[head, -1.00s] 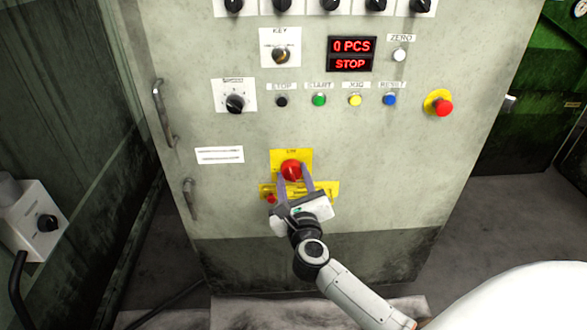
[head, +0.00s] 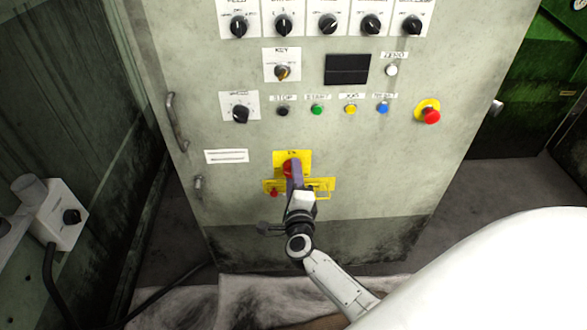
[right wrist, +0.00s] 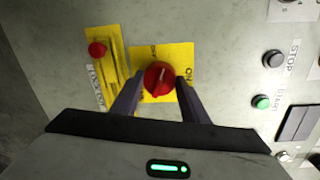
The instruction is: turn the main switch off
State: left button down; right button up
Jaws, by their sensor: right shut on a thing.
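The main switch is a red round knob (head: 289,167) on a yellow plate (head: 305,158) on the cabinet front. In the head view my right gripper (head: 291,176) covers most of it. In the right wrist view the red knob (right wrist: 159,79) sits between the two dark fingertips of my right gripper (right wrist: 160,90), which is shut on it. The raised grip of the knob stands nearly upright in that view. The display (head: 347,69) on the cabinet is dark. My left gripper is not in view.
Below the knob is a yellow bracket with a small red part (head: 274,193). Above are a row of push buttons, a red emergency button (head: 430,115) and several black selector knobs. A grey control box (head: 62,215) stands at far left.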

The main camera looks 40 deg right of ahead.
pick_arm(q)
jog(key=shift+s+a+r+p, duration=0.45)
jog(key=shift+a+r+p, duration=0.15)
jog(key=shift+p, duration=0.5)
pick_arm(e)
jog(key=n, duration=0.4)
jog(key=shift+h, duration=0.3)
jog(key=o, duration=1.1)
jog(key=shift+c, duration=0.2)
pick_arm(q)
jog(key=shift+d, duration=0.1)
